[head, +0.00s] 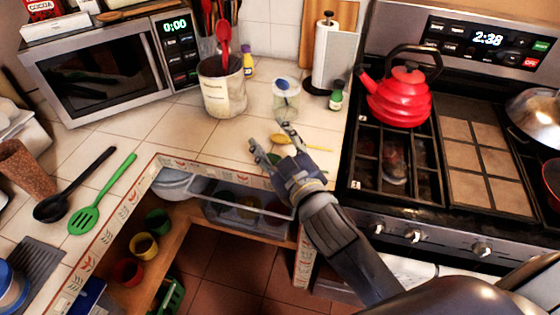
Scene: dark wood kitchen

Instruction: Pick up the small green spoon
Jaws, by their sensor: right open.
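A small green item (272,158), which looks like the bowl of the small green spoon, shows on the tiled counter between my right gripper's fingers. The fingers and palm hide the rest of it. My right gripper (269,136) is open, with its fingers over and around this spot, reaching in from the lower right. I cannot tell whether it touches the spoon. A yellow spoon (312,143) lies just right of and behind the fingers. My left gripper is not in view.
A utensil crock (222,88), a glass jar (286,102) and a small green bottle (336,97) stand behind the gripper. A black ladle (72,188) and green slotted turner (98,198) lie left. The stove (455,215) with a red kettle (400,98) is right.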

